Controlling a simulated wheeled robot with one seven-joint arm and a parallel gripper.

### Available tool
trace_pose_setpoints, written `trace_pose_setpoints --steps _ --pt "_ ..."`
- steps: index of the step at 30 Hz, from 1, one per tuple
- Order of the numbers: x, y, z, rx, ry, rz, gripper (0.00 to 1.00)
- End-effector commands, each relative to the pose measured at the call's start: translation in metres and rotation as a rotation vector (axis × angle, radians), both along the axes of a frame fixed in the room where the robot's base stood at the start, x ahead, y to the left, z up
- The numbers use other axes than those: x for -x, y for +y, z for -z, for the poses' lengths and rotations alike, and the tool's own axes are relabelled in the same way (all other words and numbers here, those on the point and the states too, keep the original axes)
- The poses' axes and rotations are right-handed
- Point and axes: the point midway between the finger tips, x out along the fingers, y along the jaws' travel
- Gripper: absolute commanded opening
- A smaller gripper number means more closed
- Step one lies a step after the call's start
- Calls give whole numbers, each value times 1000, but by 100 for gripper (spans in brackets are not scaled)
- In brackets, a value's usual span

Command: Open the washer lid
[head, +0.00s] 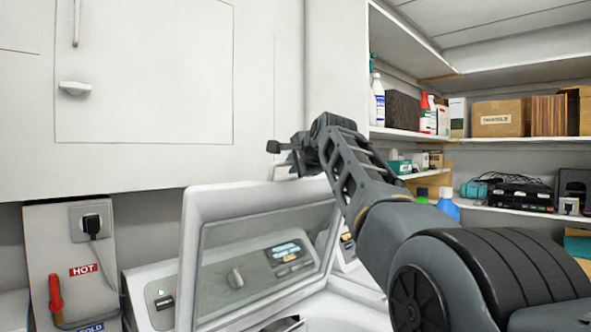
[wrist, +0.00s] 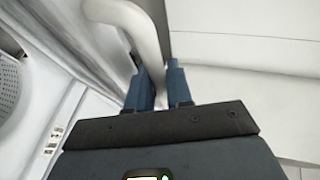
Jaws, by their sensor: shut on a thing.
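The washer lid (head: 190,245) is a white frame with a clear glass pane. In the head view it stands raised at a steep tilt, and the washer's control panel (head: 150,300) shows behind and through it. My gripper (head: 283,158) is at the lid's upper edge, near its upper right. In the wrist view its two blue fingers (wrist: 159,85) are shut around a white bar-like part of the lid (wrist: 142,35). My gripper's fingertips are small in the head view. The washer's round drum (wrist: 10,90) shows at the left of the wrist view.
A white wall cabinet (head: 140,90) hangs above and behind the lid. Hot and cold water fittings and a plug (head: 92,223) are at the left. Shelves on the right hold bottles, a cardboard box (head: 500,118) and electronics (head: 505,192).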

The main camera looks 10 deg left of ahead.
Motion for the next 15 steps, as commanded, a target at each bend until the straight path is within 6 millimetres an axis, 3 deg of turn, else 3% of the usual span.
trace_pose_setpoints --steps 14,15 --pt "1 1 1 10 10 -2 0" --pt "1 1 1 10 10 -2 24"
